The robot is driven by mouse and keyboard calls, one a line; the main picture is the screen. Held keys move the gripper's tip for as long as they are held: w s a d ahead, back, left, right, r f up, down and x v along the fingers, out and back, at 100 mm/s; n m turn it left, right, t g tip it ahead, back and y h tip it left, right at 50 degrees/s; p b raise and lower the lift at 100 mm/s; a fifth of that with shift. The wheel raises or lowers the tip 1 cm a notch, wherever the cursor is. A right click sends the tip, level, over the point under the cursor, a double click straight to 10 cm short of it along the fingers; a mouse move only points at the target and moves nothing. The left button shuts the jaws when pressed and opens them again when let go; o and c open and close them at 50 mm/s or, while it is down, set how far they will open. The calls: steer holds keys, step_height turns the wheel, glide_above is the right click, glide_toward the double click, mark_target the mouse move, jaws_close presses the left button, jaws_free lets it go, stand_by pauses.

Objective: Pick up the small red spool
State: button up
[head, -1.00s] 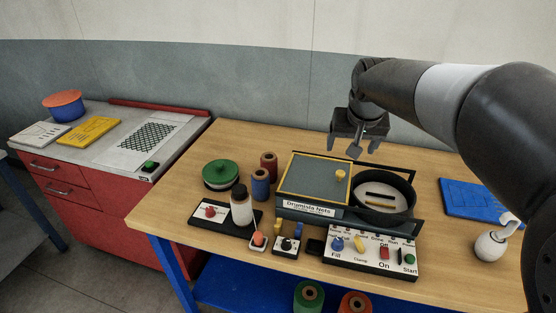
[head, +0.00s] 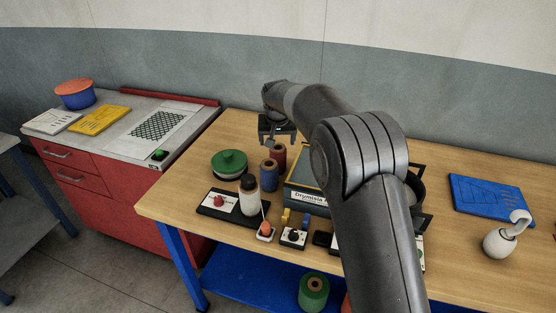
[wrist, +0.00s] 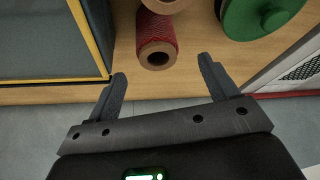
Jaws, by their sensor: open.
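The small red spool (head: 278,154) stands upright on the wooden table behind the blue spool (head: 269,174). In the wrist view the red spool (wrist: 158,32) shows its wound side and brown end with a dark hole, just beyond the fingertips and roughly centred between them. My gripper (head: 277,143) is above and at the red spool's far side in the head view. In the wrist view my gripper (wrist: 162,72) is open, with nothing between its fingers. My gripper hides part of the spool's top surroundings in the head view.
A green round lidded pot (head: 229,164) stands left of the spools. A white bottle (head: 249,198) is in front. A blue board (head: 492,195) lies farther right.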

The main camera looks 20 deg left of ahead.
mark_target(277, 147)
steer(key=x, duration=0.4)
steer(key=shift+w+f, duration=0.1)
steer(key=shift+f, duration=0.3)
steer(key=x, duration=0.5)
steer(key=shift+s+d+f, duration=0.2)
steer(key=shift+s, duration=0.05)
steer(key=c, duration=1.1)
steer(key=shift+r, duration=0.1)
